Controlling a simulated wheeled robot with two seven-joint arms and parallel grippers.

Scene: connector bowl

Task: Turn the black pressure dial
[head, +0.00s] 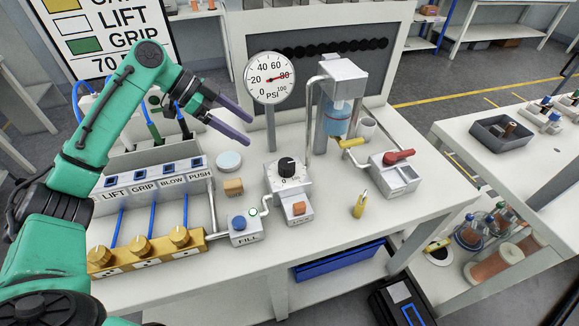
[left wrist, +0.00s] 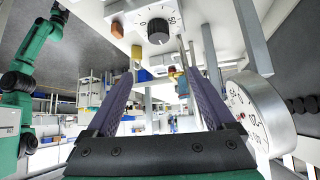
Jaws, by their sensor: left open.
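The black pressure dial (head: 286,166) sits on top of a white box (head: 288,183) in the middle of the bench. In the left wrist view the dial (left wrist: 158,32) shows at the top, beyond the fingertips, with a printed scale around it. My left gripper (head: 233,126) is open and empty, up and to the left of the dial, apart from it. Its two purple fingers also show in the left wrist view (left wrist: 158,85). My right gripper is not in the head view.
A FILL box with a blue button (head: 239,223) and a box with an orange button (head: 298,208) stand in front of the dial. A wooden block (head: 233,187) and round white lid (head: 229,161) lie left of it. A red-handled valve box (head: 396,172) stands right.

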